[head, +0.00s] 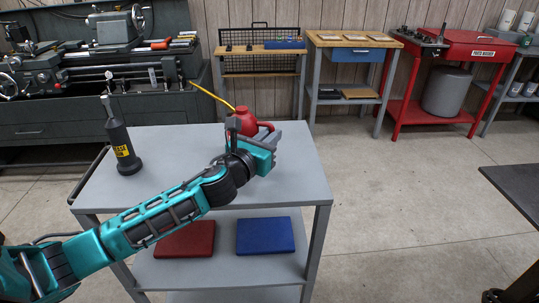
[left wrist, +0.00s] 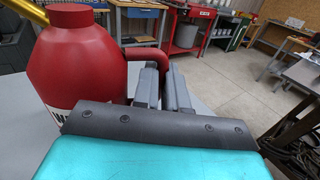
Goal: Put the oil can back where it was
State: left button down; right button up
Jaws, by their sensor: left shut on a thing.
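The red oil can (head: 246,121) with its thin yellow spout stands upright at the back right of the grey cart top (head: 172,165). In the left wrist view the oil can (left wrist: 78,65) fills the left side, and its side handle reaches right to the fingers. My left gripper (head: 271,137) is shut on the oil can at that handle; in the left wrist view its fingers (left wrist: 163,88) are close together there. The gripper hides part of the can's base in the head view, so I cannot tell whether it touches the cart. My right gripper is not in view.
A dark grease bottle (head: 121,143) with a yellow label stands at the cart's left. A red box (head: 187,239) and a blue box (head: 266,235) lie on the lower shelf. A lathe (head: 95,65), benches and a red parts washer (head: 470,50) line the wall.

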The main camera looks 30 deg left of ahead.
pick_arm(q)
notch_tip(320, 180, down, 4)
jog(key=shift+f+b, duration=0.15)
jog(key=shift+b, duration=0.65)
jog(key=c, duration=1.6)
grip_release()
jog(key=shift+f, duration=0.1)
jog(key=o, duration=0.5)
